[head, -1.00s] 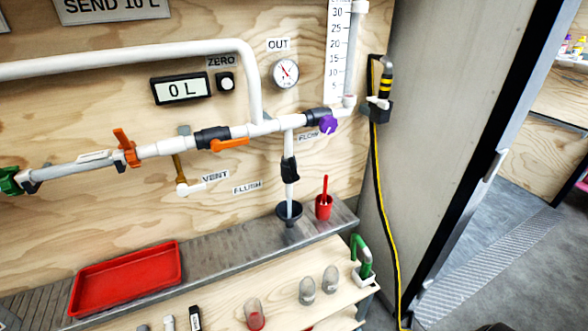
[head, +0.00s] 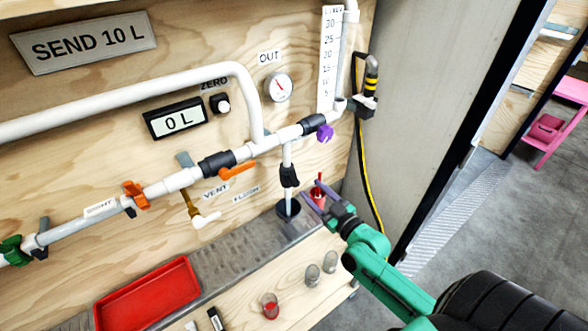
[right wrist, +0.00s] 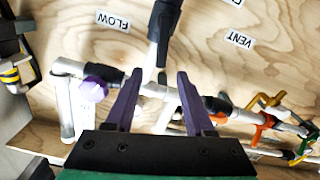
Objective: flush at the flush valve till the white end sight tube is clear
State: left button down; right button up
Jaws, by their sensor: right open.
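My right gripper (head: 312,190) is open and empty, right of and below the valve. In the right wrist view, a black fitting (right wrist: 165,18) shows beyond the open fingers (right wrist: 160,72). My left gripper is out of view.
A red tray (head: 150,295) and several small cups lie on the shelf and bench. The orange-handled valve (head: 238,170) and purple knob (head: 325,133) sit close on the pipe. The display (head: 175,120) reads 0 L.

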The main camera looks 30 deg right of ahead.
aim_at(294, 174)
jog(key=w, duration=0.3)
jog(key=w+a, duration=0.1)
jog(key=w, duration=0.5)
jog(key=shift+w+a+p, duration=0.3)
jog(key=shift+w, duration=0.1)
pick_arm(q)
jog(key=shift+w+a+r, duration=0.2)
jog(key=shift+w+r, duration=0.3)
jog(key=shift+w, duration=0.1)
pick_arm(e)
grip_shut()
jog(key=shift+f, duration=0.1)
